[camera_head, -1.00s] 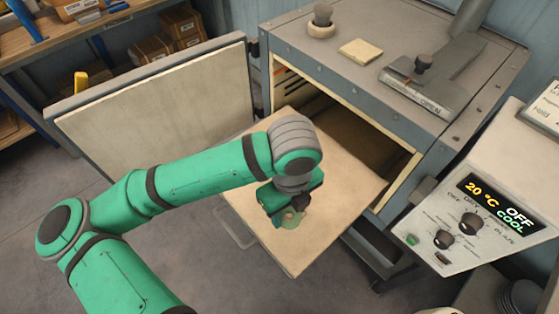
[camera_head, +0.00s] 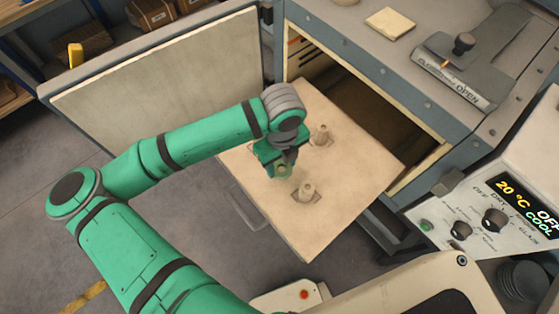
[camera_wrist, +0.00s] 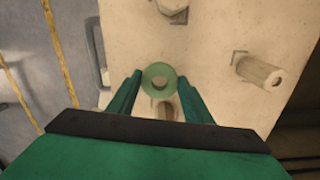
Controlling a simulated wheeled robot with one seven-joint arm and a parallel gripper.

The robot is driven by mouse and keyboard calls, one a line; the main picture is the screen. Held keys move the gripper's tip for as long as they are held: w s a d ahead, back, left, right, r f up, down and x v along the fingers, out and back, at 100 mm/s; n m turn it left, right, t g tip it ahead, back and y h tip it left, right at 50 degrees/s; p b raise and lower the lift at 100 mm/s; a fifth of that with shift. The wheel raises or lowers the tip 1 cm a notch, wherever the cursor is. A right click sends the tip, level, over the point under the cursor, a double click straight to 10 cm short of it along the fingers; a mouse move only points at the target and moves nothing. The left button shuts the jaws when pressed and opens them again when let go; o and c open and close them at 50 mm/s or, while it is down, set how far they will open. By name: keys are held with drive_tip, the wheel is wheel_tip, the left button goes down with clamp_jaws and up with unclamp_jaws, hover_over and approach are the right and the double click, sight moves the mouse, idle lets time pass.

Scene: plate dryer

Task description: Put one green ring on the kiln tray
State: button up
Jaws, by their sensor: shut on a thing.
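My gripper (camera_head: 283,171) is over the pulled-out kiln tray (camera_head: 345,205), near its left side. The ring shows only in part in the head view (camera_head: 284,170). In the wrist view a peg (camera_wrist: 165,110) shows partly behind the ring. I cannot tell the gap between ring and tray.
The kiln (camera_head: 395,75) is open, with its door (camera_head: 165,85) swung out to the left. A control panel (camera_head: 500,205) reading OFF stands at the right. Dark round plates (camera_head: 525,282) are at the lower right. Bare floor lies left of the tray.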

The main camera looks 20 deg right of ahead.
sight(280, 164)
drive_tip(key=shift+w+f, duration=0.35)
drive_tip(key=shift+f, duration=0.1)
drive_tip(key=shift+w+a+f, duration=0.1)
drive_tip(key=shift+w+f, duration=0.1)
drive_tip(key=shift+f, duration=0.4)
drive_tip(key=shift+w+f, duration=0.15)
drive_tip(key=shift+f, duration=0.45)
drive_tip(key=shift+s+f, duration=0.1)
drive_tip(key=shift+f, duration=0.25)
drive_tip(key=shift+s, duration=0.2)
drive_tip(key=shift+f, duration=0.25)
drive_tip(key=o, duration=1)
drive_tip(key=shift+w, duration=0.1)
drive_tip(key=shift+w+r, duration=0.1)
drive_tip(key=shift+r, duration=0.1)
drive_tip(key=r, duration=1.2)
drive_tip(key=shift+s, duration=0.2)
